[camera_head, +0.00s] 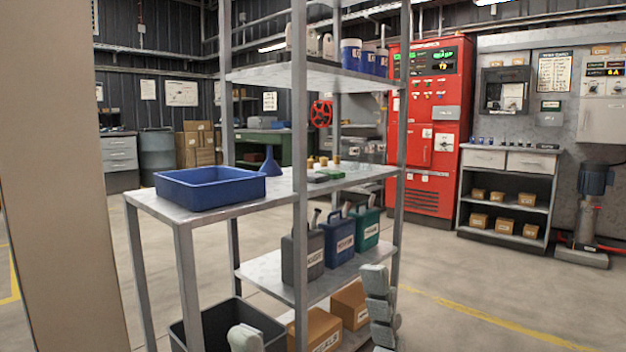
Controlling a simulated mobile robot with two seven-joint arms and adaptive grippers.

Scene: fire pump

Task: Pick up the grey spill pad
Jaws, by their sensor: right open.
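I cannot make out a grey spill pad in the head view. A blue tray (211,186) sits on the left end of the grey metal shelf unit (180,212), and its floor is mostly hidden by its walls. My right gripper (378,288) rises from the bottom edge, right of centre, in front of the unit's lower right part. It is open, and I see nothing held in it. Only a pale tip of what appears to be my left gripper (246,338) shows at the bottom edge, in front of a dark bin.
Grey, blue and green jugs (338,234) stand on the lower shelf, with cardboard boxes (350,304) below. A blue funnel (270,163) and small fittings are on the middle shelf. A shelf post (300,120) stands in front. The floor at right (490,300) is clear.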

